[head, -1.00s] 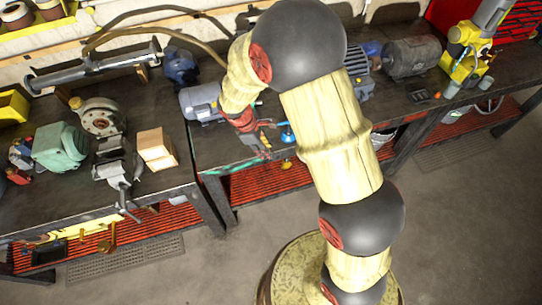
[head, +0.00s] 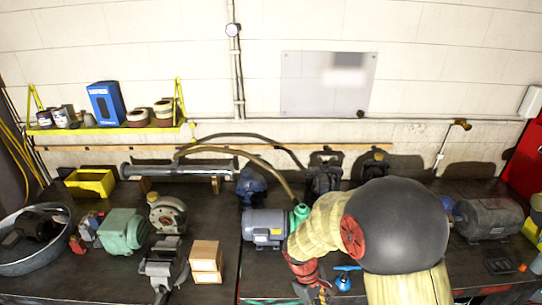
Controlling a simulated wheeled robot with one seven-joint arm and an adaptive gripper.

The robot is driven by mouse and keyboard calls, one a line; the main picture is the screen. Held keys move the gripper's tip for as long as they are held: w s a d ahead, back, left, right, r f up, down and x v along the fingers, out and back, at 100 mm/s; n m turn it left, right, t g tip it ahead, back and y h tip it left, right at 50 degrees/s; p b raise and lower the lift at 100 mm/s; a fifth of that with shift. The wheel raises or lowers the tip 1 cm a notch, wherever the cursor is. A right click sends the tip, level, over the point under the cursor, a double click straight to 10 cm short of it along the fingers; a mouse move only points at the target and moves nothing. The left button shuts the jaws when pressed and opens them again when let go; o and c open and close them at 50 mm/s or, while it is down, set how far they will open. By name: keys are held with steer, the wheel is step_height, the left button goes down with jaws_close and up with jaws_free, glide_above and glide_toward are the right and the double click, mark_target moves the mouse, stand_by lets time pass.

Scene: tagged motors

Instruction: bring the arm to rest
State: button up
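My arm, with cream sleeves and dark grey round joints, reaches over the workbench from the lower right of the head view. My gripper (head: 316,291) hangs from the red wrist section at the bottom of the picture, over the front part of the bench. Its fingertips are cut off or too small to read, so I cannot tell whether it is open or shut, or holds anything. A blue-grey motor (head: 263,228) stands just left of and behind the wrist. A small blue-handled part (head: 346,279) shows to the right of the gripper.
A wooden block (head: 206,262), a vise (head: 163,268), a green motor (head: 122,232) and a metal tub (head: 35,258) stand on the left. A dark grey motor (head: 488,218) is on the right. A yellow shelf (head: 105,129) hangs on the wall.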

steer(key=s+d+r+m+t+y+b, duration=0.1)
steer(key=s+r+m+t+b, duration=0.2)
steer(key=s+b, duration=0.4)
steer(key=s+d+r+m+t+y+b, duration=0.2)
steer(key=s+r+m+t+b, duration=0.2)
steer(key=s+b, duration=0.4)
steer(key=r+m+b, duration=0.1)
steer(key=m+b, duration=0.1)
steer(key=b, duration=0.4)
steer(key=shift+s+d+r+y, duration=0.15)
steer(key=shift+d+r+y, duration=0.1)
steer(key=shift+r+y, duration=0.05)
